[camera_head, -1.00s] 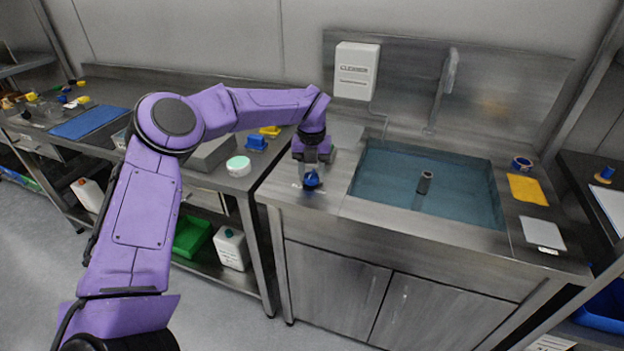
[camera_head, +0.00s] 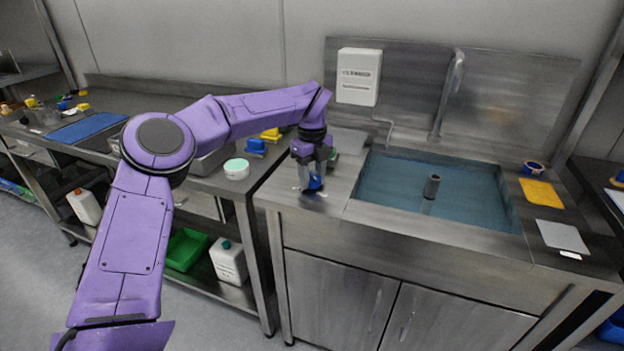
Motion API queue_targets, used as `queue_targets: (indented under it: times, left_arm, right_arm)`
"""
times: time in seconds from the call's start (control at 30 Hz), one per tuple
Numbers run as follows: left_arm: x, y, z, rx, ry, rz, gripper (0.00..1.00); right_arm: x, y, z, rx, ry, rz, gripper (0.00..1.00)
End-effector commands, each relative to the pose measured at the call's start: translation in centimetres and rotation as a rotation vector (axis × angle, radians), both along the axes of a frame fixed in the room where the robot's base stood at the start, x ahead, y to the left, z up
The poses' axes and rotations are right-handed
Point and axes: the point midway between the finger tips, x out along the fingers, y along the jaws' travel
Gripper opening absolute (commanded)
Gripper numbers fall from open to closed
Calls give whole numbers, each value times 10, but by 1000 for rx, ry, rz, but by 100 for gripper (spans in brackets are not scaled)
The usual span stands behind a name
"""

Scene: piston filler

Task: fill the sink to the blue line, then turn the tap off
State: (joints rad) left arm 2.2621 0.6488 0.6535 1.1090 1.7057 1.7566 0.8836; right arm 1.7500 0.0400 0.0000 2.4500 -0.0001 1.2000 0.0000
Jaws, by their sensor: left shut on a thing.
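The sink basin (camera_head: 372,212) is set in the steel counter and holds blue-tinted water (camera_head: 395,190). A short grey upright tube (camera_head: 432,187) stands out of the water. I cannot make out the blue line. A steel spout pipe (camera_head: 447,95) runs down the back panel above the sink; I cannot tell whether water flows from it. My left gripper (camera_head: 312,187) points down at the counter left of the sink, shut on a small blue knob (camera_head: 315,183), mostly hidden by the fingers. I cannot tell whether this is the tap's handle. My right gripper is not in view.
A white box labelled in dark print (camera_head: 358,76) hangs on the back panel. A yellow cloth (camera_head: 541,193), a grey pad (camera_head: 562,236) and a blue roll (camera_head: 533,168) lie right of the sink. A round white tub with green lid (camera_head: 236,169) stands on the left bench.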

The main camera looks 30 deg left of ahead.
Motion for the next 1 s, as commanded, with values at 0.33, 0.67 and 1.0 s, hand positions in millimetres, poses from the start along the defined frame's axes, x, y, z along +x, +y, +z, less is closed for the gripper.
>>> queue_targets:
  times: [0.33,0.67,1.0]
  left_arm:
    - [0,0,1,0,-3,40,13]
    - [0,0,1,0,-3,40,59]
    - [0,0,3,0,-1,39,69]
  right_arm:
    - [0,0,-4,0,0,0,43]
    - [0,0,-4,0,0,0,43]
    - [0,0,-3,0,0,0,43]
